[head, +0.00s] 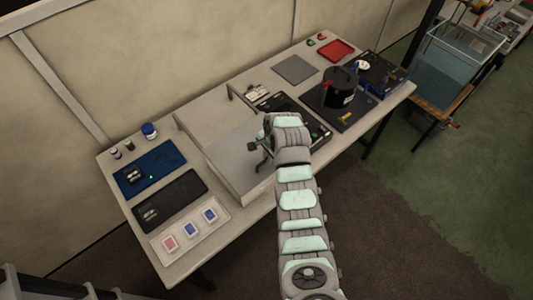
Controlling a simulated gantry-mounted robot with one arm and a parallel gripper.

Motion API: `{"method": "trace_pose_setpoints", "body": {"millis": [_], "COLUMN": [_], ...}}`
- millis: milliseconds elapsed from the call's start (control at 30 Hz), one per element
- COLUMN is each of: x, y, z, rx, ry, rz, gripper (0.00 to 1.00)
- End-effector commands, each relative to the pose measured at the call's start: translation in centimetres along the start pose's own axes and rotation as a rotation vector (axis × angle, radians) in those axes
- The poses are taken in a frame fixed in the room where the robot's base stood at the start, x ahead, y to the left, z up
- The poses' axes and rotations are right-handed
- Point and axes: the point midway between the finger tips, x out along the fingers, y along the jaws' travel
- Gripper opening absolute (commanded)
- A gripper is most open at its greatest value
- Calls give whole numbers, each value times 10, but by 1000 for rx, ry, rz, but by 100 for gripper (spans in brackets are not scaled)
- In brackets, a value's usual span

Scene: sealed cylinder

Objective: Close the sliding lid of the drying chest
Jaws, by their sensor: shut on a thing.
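The drying chest (240,193) is a pale box in the middle of the bench, partly hidden behind my arm. Its flat grey sliding lid (228,151) covers the front part. A pale area shows behind the lid, between small raised edges; I cannot tell how deep it is. My gripper (257,157) is over the right part of the lid, shut on what looks like the lid's small dark handle (251,147). The fingertips are small and partly hidden by my wrist.
Left of the chest lie a blue mat (148,168), a black tray (170,199) and a white tray (190,230) with small coloured packets. To the right stands a black cylinder (340,87) on a dark plate. A red tray (336,50) lies at the far end.

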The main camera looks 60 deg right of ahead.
Motion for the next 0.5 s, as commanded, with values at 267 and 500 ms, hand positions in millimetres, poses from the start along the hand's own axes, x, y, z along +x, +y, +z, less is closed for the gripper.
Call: {"method": "trace_pose_setpoints", "body": {"millis": [267, 500], "x": [-2, -1], "y": [2, 2], "z": [-1, -1], "rx": [2, 2], "ry": [-1, 0], "rz": [7, 5], "gripper": [14, 34]}}
